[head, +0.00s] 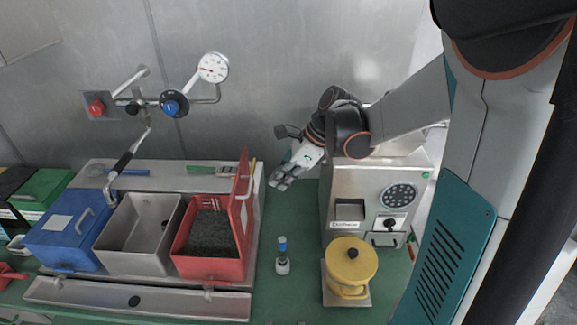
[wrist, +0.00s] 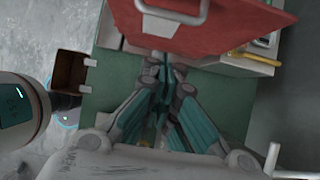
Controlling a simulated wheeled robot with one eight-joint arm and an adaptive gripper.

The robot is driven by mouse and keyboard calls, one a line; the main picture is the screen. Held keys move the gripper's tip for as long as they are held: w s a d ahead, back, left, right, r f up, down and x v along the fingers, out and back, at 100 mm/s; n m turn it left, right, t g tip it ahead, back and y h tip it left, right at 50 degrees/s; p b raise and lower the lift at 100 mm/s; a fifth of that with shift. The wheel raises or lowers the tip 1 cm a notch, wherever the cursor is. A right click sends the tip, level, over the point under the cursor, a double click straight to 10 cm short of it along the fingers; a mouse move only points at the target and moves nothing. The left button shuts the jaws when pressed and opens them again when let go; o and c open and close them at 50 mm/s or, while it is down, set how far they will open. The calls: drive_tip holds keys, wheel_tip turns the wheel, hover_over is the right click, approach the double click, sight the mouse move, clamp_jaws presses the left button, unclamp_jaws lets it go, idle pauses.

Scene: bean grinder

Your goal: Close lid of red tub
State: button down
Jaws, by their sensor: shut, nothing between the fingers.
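The red tub (head: 207,268) stands at the right end of a row of tubs and holds dark granular contents. Its red lid (head: 240,205) is open, standing nearly upright on the tub's right side. My gripper (head: 279,181) is to the right of the lid and a little behind it, apart from it in the head view. In the wrist view the lid (wrist: 205,28) with its pale handle fills the top, beyond the fingertips of my gripper (wrist: 158,72). The fingers are shut and empty. Whether the fingertips touch the lid cannot be told.
A blue tub (head: 65,240) and a grey open tub (head: 135,255) stand to the left. A grinder machine (head: 378,195) stands right of my gripper, with a yellow-lidded container (head: 350,265) before it. A small blue-topped bottle (head: 282,258) stands on the green surface between.

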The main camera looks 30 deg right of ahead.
sight(249, 185)
drive_tip(key=shift+w+a+f, duration=0.2)
drive_tip(key=shift+w+a, duration=0.15)
drive_tip(key=shift+a, duration=0.25)
drive_tip(key=shift+w+a+f, duration=0.2)
drive_tip(key=shift+w+a, duration=0.1)
drive_tip(key=shift+a, duration=0.3)
drive_tip(key=shift+w+a+f, duration=0.2)
drive_tip(key=shift+w+a, duration=0.15)
drive_tip(key=shift+a, duration=0.25)
drive_tip(key=shift+w+a+r+g+h+p, duration=0.25)
drive_tip(key=shift+w+a+h, duration=0.2)
drive_tip(key=shift+a, duration=0.35)
drive_tip(key=shift+w+a+r+g+h+p, duration=0.15)
drive_tip(key=shift+w+a+r+h, duration=0.2)
drive_tip(key=shift+a, duration=0.4)
drive_tip(key=w+a+f+g+h+b, duration=0.1)
drive_tip(key=w+a+f+h+b, duration=0.15)
drive_tip(key=w+a, duration=0.45)
drive_tip(key=w+a+f+g+h+b, duration=0.1)
drive_tip(key=w+a+f+b, duration=0.2)
drive_tip(key=a, duration=0.7)
drive_tip(key=shift+w+a+f+b, duration=0.5)
drive_tip(key=shift+a+f, duration=0.4)
drive_tip(key=shift+f, duration=0.75)
drive_tip(key=shift+w+a+f+b, duration=0.55)
drive_tip(key=shift+a+f, duration=0.3)
drive_tip(key=shift+f, duration=0.75)
drive_tip(key=shift+w+a+f+b, duration=0.5)
drive_tip(key=shift+a+f, duration=0.4)
drive_tip(key=shift+f, duration=0.75)
